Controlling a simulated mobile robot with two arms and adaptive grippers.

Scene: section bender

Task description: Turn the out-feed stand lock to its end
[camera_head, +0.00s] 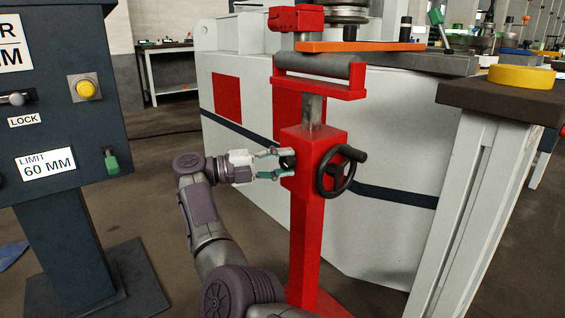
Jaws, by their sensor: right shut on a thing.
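The red out-feed stand (305,230) stands in the middle, with a roller (318,66) on top and a black handwheel (337,172) on its right side. A small dark knob, which looks like the stand lock (288,162), sits on the left side of the red housing. My right gripper (279,164) reaches it from the left and is shut on it, one teal finger above and one below. The fingers partly hide the lock, so its turn angle cannot be read. My left gripper is not in view.
A dark control panel (60,110) with a yellow button (86,89) stands at left. The white machine body (255,100) is close behind the stand. A table (500,92) with a yellow disc (521,77) stands at right. Open floor lies between panel and stand.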

